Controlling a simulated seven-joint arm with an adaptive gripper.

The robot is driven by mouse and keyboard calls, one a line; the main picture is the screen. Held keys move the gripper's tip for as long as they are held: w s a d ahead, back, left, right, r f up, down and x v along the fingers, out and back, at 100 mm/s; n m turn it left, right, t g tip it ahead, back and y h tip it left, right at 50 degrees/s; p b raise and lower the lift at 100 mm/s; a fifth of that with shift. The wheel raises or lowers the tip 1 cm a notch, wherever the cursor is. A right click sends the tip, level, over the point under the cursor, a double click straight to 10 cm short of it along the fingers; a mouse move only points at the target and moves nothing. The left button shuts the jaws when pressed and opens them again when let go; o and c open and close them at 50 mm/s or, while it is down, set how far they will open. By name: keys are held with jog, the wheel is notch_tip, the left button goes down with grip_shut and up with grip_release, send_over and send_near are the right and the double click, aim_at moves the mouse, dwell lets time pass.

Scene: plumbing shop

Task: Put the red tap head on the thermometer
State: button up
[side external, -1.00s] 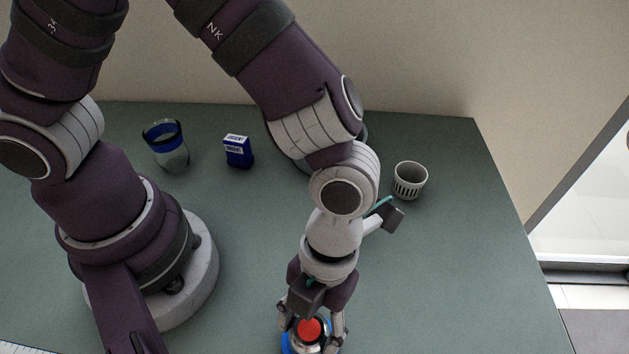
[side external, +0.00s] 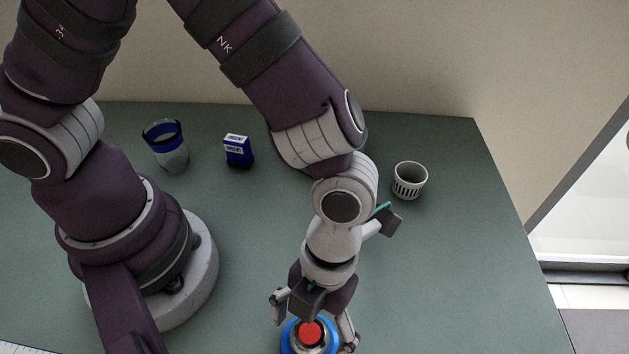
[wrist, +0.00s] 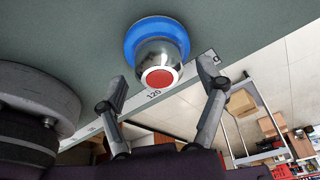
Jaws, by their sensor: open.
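The red tap head (side external: 311,333) is a chrome dome with a red round top. It stands upright near the table's front edge, and its red top also shows in the wrist view (wrist: 160,77). Under it is a round blue piece (side external: 289,341), seen as a wide blue disc in the wrist view (wrist: 133,38); I take this to be the thermometer, but its face is covered. The tap head appears to rest on it, roughly centred. My gripper (side external: 314,326) is open, its fingers spread on either side of the tap head and apart from it in the wrist view (wrist: 165,78).
A blue-rimmed glass (side external: 168,152), a small blue box (side external: 238,153) and a white slotted cup (side external: 410,182) stand toward the back of the table (side external: 470,240). A ruler (wrist: 188,78) lies along the front edge. The table's right side is clear.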

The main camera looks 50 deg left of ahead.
jog(key=d+v, duration=0.1)
jog(key=v, duration=1)
jog(key=w+a+r+n+t, duration=0.1)
jog(key=a+r+n+t, duration=0.2)
jog(key=a+n, duration=0.7)
jog(key=w+a+r+n+t+y, duration=0.1)
jog(key=a+n+t, duration=0.4)
jog(key=n, duration=1.7)
jog(key=w+a+r, duration=0.1)
jog(key=a+r, duration=0.1)
jog(key=a, duration=0.3)
jog(key=shift+a+r+t, duration=0.3)
jog(key=shift+a+r, duration=0.05)
jog(key=shift+r, duration=0.05)
